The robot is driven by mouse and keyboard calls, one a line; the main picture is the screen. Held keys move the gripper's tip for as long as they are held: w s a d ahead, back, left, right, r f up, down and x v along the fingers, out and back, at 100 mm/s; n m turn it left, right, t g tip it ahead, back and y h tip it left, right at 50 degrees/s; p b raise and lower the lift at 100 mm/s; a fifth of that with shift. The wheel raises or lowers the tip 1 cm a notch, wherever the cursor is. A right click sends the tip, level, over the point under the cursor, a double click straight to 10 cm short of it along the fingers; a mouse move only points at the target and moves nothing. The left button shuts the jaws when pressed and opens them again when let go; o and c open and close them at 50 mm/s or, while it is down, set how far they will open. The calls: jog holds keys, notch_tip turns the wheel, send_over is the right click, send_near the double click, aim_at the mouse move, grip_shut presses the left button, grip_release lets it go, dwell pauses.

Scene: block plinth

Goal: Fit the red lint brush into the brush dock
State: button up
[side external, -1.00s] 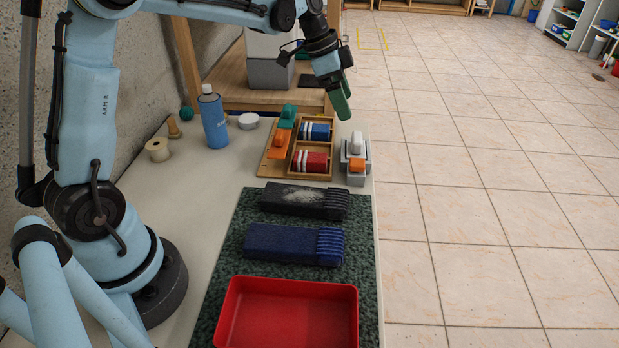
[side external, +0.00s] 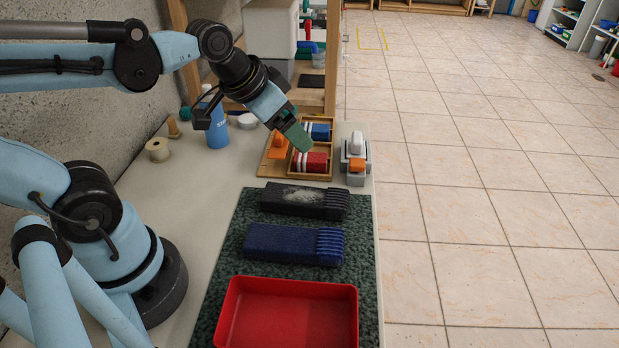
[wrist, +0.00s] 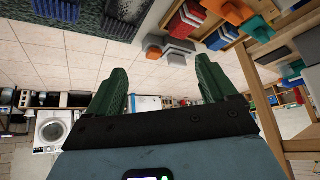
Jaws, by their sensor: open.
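The red piece with white stripes (side external: 318,161) lies in the front compartment of a wooden tray (side external: 268,172); I take it for the red lint brush. It shows in the wrist view (wrist: 185,22) at the top. My gripper (side external: 302,138) has green fingers; in the side view it hangs in front of the tray's middle, its tips overlapping the red piece's upper edge. The wrist view shows its fingers (wrist: 163,82) spread apart with nothing between them. A grey stand with white and orange parts (side external: 355,166) is right of the tray; I cannot tell which is the brush dock.
A blue striped piece (side external: 321,131) and an orange handled piece (side external: 278,146) share the tray. A blue bottle (side external: 216,132) stands to its left. Black (side external: 300,202) and blue (side external: 285,245) ribbed pieces lie on the dark mat (side external: 220,262), behind a red bin (side external: 288,318).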

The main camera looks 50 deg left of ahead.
jog(key=shift+s+d+f+n+t, duration=0.1)
jog(key=shift+s+f+n+t, duration=0.15)
jog(key=shift+s+f, duration=0.3)
jog(key=shift+s+f+n+t, duration=0.15)
jog(key=shift+s+f+n, duration=0.2)
jog(key=shift+s, duration=0.3)
jog(key=shift+c, duration=0.3)
